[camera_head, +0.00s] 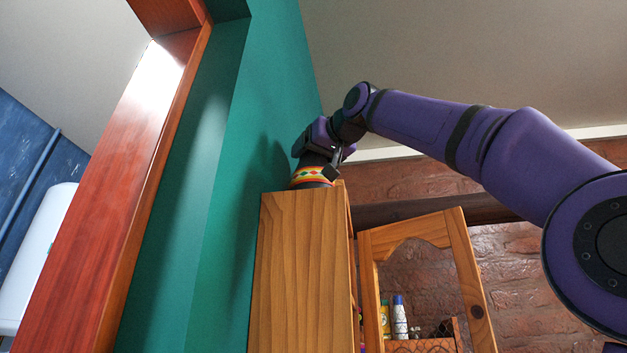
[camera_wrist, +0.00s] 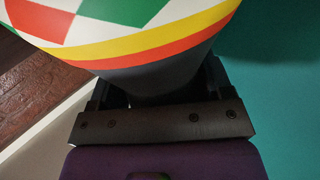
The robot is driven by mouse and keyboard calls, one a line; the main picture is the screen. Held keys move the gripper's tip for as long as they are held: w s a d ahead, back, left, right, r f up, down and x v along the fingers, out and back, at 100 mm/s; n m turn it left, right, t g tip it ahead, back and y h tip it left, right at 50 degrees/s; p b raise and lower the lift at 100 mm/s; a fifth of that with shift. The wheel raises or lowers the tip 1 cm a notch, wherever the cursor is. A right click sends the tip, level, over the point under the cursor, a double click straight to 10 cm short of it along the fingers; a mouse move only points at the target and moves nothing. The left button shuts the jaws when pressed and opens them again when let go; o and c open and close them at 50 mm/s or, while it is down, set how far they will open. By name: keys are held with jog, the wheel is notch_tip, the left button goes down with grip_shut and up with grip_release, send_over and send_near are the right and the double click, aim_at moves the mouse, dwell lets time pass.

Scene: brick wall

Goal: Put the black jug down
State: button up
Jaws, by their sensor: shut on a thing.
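The black jug (camera_head: 312,176) has a band of red, yellow, green and white around it. In the head view it is at the top of a wooden cabinet (camera_head: 300,270), upright or nearly so. Its base is at the cabinet's top edge; I cannot tell whether it touches the top. My gripper (camera_head: 322,158) is shut on the jug's dark upper part from above. In the wrist view the patterned jug (camera_wrist: 135,45) fills the top of the picture, and its dark part sits between my gripper's fingers (camera_wrist: 160,92).
A teal wall (camera_head: 215,190) stands close behind and left of the cabinet. A wooden framed door (camera_head: 465,270) hangs open at the cabinet's right. Bottles (camera_head: 399,318) stand on a lower shelf behind it. A red wooden frame (camera_head: 110,190) is at the left.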

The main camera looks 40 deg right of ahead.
jog(key=shift+f, duration=0.5)
dwell(0.4)
jog(key=o, duration=1.8)
jog(key=shift+f, duration=0.1)
